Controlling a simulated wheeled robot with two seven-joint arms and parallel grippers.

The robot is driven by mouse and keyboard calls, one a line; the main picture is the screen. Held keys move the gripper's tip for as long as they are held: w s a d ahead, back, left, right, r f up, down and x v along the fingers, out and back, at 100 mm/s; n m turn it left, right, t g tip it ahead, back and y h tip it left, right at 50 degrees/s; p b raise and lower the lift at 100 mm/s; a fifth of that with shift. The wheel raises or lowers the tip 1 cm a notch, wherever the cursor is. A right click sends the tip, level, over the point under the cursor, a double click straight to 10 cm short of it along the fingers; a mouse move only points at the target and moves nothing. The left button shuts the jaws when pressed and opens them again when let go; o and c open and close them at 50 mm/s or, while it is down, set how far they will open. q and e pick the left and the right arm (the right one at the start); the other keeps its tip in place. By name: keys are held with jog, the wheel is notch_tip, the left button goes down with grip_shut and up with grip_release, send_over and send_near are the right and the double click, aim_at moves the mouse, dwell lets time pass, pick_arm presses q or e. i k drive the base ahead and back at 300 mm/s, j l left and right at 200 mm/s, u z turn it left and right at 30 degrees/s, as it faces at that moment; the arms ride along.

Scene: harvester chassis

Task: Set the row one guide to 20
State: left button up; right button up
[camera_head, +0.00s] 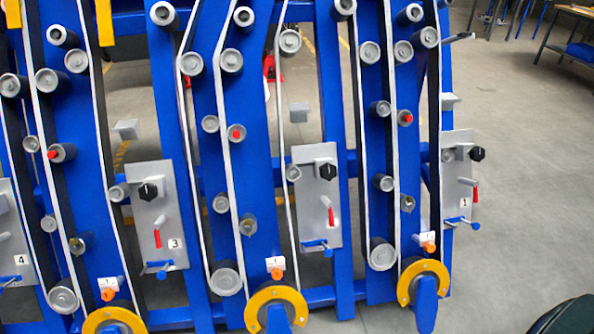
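The blue harvester chassis (233,120) fills the left and middle of the view. At its right end is a grey panel (456,178) with a label reading 1. It carries a black knob (477,154), a red lever (475,191) hanging down and a blue-tipped rod (461,222). Left of it, low on the chassis, an orange knob (428,246) sits under a small white tag (427,237). I cannot read a 20 or any scale anywhere. Which part is the row one guide is not marked clearly. Neither gripper shows.
Similar panels stand to the left: one with an unclear label (314,185), one labelled 3 (158,205), one labelled 4 (12,245). Yellow arcs (424,270) protrude below. A dark rounded object (570,316) shows at the bottom right.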

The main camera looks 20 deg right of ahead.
aim_at(476, 225)
jog(key=k+l+z, duration=0.1)
jog(key=z, duration=0.85)
